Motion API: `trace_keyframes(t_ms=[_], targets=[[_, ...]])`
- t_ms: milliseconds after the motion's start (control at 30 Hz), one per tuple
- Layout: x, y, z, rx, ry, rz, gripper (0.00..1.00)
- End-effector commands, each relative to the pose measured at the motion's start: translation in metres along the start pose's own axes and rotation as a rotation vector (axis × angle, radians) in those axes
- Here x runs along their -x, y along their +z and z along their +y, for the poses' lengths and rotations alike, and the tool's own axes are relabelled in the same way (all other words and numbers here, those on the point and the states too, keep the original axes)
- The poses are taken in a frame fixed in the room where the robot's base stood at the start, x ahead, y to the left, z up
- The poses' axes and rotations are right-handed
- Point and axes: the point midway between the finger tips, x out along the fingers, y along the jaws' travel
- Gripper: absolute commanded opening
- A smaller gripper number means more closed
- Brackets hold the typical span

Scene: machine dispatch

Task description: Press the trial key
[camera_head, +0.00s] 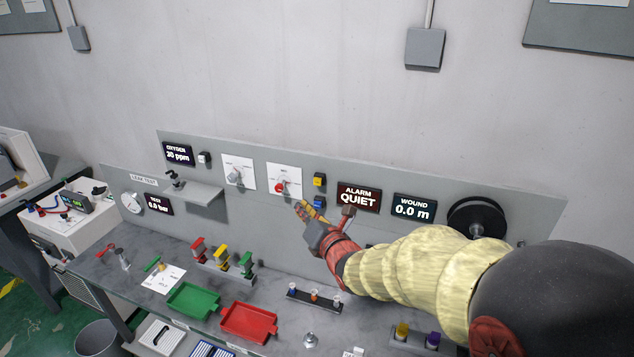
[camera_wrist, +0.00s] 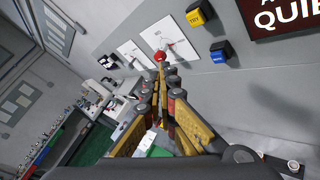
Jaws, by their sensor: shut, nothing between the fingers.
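Two keys sit one above the other on the grey wall panel, left of the alarm display. The upper one is a yellow key (camera_head: 319,180), also in the wrist view (camera_wrist: 195,18), with small dark lettering I cannot read surely. Below it is a blue key (camera_head: 318,202), also in the wrist view (camera_wrist: 218,52). Which is the trial key I cannot tell for sure. My gripper (camera_head: 301,208) is shut and empty, in front of the panel, below and left of the keys. In the wrist view its fingertips (camera_wrist: 168,78) point just below the red knob, apart from both keys.
A red knob (camera_head: 280,188) on a white plate is left of the keys. The alarm display (camera_head: 358,197) reads QUIET. A small shelf (camera_head: 196,192) juts out farther left. Green (camera_head: 193,300) and red (camera_head: 248,322) trays lie on the bench below.

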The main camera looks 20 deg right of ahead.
Motion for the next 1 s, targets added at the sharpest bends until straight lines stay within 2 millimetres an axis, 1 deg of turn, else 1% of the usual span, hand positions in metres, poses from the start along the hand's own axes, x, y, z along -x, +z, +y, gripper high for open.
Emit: trace_keyframes(t_ms=[300, 500, 700, 1000], targets=[[-0.028, 0.023, -0.020, -0.002, -0.003, 0.001, 0.00], [-0.045, 0.031, -0.034, -0.001, 0.001, -0.001, 0.00], [-0.053, 0.037, -0.040, -0.001, 0.000, 0.000, 0.00], [-0.055, 0.040, -0.040, -0.001, 0.000, 0.001, 0.00]])
